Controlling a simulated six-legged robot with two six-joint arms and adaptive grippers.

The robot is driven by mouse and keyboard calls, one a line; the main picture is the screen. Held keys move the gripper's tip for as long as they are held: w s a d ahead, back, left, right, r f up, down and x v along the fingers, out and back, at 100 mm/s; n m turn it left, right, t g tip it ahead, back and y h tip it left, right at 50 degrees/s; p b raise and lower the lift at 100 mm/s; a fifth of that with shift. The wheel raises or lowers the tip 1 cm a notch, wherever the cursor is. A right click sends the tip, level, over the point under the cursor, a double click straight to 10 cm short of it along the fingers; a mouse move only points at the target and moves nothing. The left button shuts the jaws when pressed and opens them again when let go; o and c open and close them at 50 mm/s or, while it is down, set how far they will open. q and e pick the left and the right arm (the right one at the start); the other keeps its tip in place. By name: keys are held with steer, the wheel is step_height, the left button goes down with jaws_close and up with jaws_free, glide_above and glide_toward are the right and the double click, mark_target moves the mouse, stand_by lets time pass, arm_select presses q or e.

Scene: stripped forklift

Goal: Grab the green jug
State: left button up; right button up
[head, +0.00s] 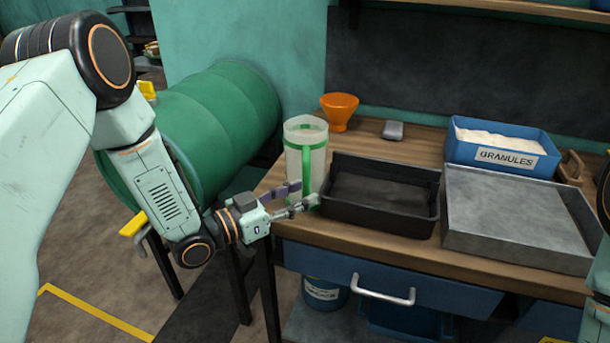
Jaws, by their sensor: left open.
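The green jug (318,163) is a tall, pale translucent jug with a green rim and green handle. It stands upright at the left end of the workbench, its handle towards me. My left gripper (303,194) is open at the jug's lower front, with its fingers pointing right. The fingertips overlap the jug's base and the bottom of the handle in the picture. I cannot tell whether they touch it. The fingers hide part of the jug's foot. My right gripper is out of view; only parts of my right arm show at the right edge.
A black tray (430,222) stands just right of the jug, and a grey metal tray (470,240) beyond it. An orange funnel (340,110) is behind the jug. A blue granules bin (462,152) is at the back. A green drum (215,120) lies left of the bench.

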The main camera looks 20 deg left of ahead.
arm_select(q)
steer(key=shift+w+d+f, duration=0.15)
steer(key=shift+w+d, duration=0.3)
steer(key=shift+w, duration=0.15)
steer(key=shift+w+d, duration=0.3)
steer(key=shift+d, duration=0.15)
steer(key=shift+s+r, duration=0.25)
steer(key=shift+a, duration=0.15)
steer(key=shift+c, duration=0.3)
steer(key=shift+w+f, duration=0.2)
steer(key=shift+w, duration=0.05)
steer(key=c, duration=0.5)
steer(key=shift+s+r, duration=0.15)
steer(key=shift+c, duration=1.2)
jaws_close()
